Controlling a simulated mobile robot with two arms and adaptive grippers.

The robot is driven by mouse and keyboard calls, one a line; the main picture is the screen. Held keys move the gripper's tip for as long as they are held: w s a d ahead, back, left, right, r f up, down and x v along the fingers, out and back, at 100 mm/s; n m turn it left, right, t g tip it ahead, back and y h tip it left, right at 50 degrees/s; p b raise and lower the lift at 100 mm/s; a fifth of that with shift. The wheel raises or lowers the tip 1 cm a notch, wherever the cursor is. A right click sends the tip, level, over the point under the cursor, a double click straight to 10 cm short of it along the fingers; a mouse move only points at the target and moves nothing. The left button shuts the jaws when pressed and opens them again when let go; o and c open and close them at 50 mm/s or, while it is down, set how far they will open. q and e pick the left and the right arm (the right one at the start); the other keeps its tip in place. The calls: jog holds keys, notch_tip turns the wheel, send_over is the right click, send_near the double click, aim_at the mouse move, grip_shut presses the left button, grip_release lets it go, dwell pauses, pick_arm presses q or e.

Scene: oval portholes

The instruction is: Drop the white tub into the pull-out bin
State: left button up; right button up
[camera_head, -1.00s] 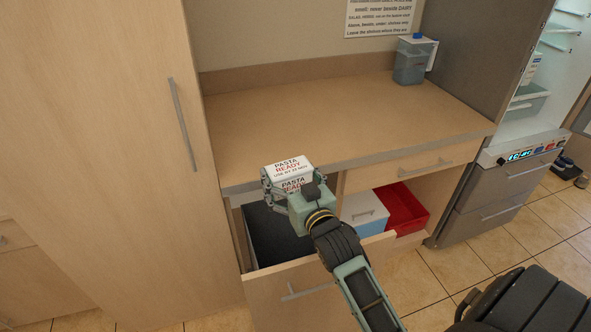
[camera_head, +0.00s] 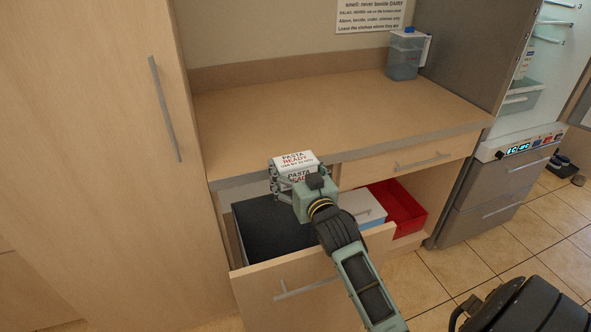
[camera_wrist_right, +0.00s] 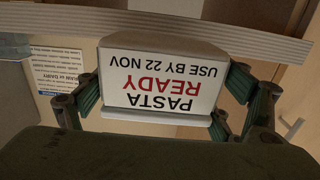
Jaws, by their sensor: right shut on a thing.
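The white tub (camera_head: 296,160) is labelled "PASTA READY, USE BY 22 NOV" in the head view. My right gripper (camera_head: 294,182) is shut on it, with its fingers at the tub's two sides. The tub also fills the middle of the right wrist view (camera_wrist_right: 160,80), its label upside down there. The pull-out bin (camera_head: 272,232) is a dark container in an open drawer below the counter. The tub is held near the counter's front edge, above the back right part of the bin. My left gripper is not in view.
The counter (camera_head: 320,115) carries a clear blue-tinted container (camera_head: 404,58) at the back right. A white-lidded blue box (camera_head: 362,207) and a red bin (camera_head: 402,205) stand right of the dark bin. The drawer front (camera_head: 310,285) sticks out. A fridge (camera_head: 505,165) stands open at right.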

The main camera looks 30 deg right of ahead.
aim_at(295, 160)
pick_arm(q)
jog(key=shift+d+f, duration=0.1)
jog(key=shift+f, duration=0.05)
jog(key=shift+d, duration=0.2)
pick_arm(e)
jog(key=o, duration=1.3)
jog(key=shift+o, duration=0.2)
jog(key=shift+f, duration=0.1)
jog(key=shift+r, duration=0.2)
notch_tip(295, 160, up, 10)
jog(key=shift+f, duration=0.15)
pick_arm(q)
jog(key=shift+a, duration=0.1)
